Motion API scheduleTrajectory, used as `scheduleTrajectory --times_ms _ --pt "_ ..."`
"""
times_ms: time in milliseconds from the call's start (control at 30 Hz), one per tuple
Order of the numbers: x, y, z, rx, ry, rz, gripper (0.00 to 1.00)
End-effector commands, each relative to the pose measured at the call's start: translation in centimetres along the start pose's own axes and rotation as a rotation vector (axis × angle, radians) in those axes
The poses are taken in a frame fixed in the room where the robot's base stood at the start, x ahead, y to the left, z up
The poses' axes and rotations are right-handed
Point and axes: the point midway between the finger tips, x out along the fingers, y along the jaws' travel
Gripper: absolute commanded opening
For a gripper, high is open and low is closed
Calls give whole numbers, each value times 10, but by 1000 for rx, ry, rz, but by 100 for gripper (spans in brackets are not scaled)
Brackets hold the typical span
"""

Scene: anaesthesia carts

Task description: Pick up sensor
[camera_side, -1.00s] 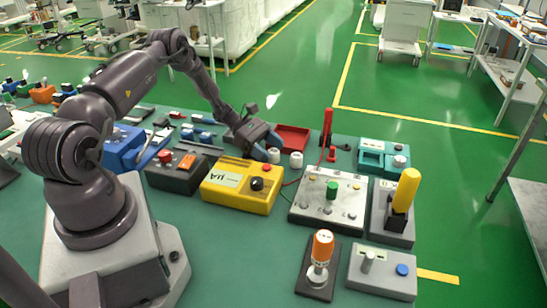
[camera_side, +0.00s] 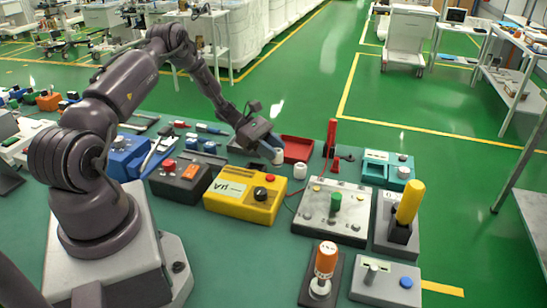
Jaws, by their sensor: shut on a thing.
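My gripper (camera_side: 270,148) is past the far edge of the yellow meter box, pointing down and to the right. It is shut on a small white cylinder (camera_side: 278,157), which looks raised a little above the green table. A second, similar white cylinder (camera_side: 300,171) stands on the table just to the right and nearer the camera. No label shows on either cylinder, so I cannot tell which one is called the sensor. The fingertips are small and partly hidden by the gripper body.
A red tray (camera_side: 297,149) lies just behind the held cylinder. The yellow meter box (camera_side: 243,196), a grey panel with knobs (camera_side: 331,212) and an upright red stick (camera_side: 331,134) stand close around. A dark box (camera_side: 181,181) is left of the meter.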

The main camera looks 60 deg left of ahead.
Motion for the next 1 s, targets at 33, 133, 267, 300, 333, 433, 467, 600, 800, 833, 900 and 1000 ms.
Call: scheduleTrajectory --times_ms 33,133,267,300,333,433,467,600,800,833,900,1000 --pt "-5 -8 8 -2 0 0 10" --pt "-15 -26 28 -2 1 1 10" --pt "-27 -51 54 -1 2 2 10" --pt "-29 -61 55 -5 2 1 10" --pt "-30 -68 57 -4 1 1 10" --pt "-35 -90 66 -4 1 1 10" --pt "-36 -95 68 -4 1 1 10" --pt "-41 -118 76 -3 1 1 10" --pt "-45 -130 78 -17 0 32 10" --pt "-45 -128 77 -25 1 51 10" --pt "-45 -122 74 -53 0 116 10" --pt "-46 -104 74 -108 0 254 10"
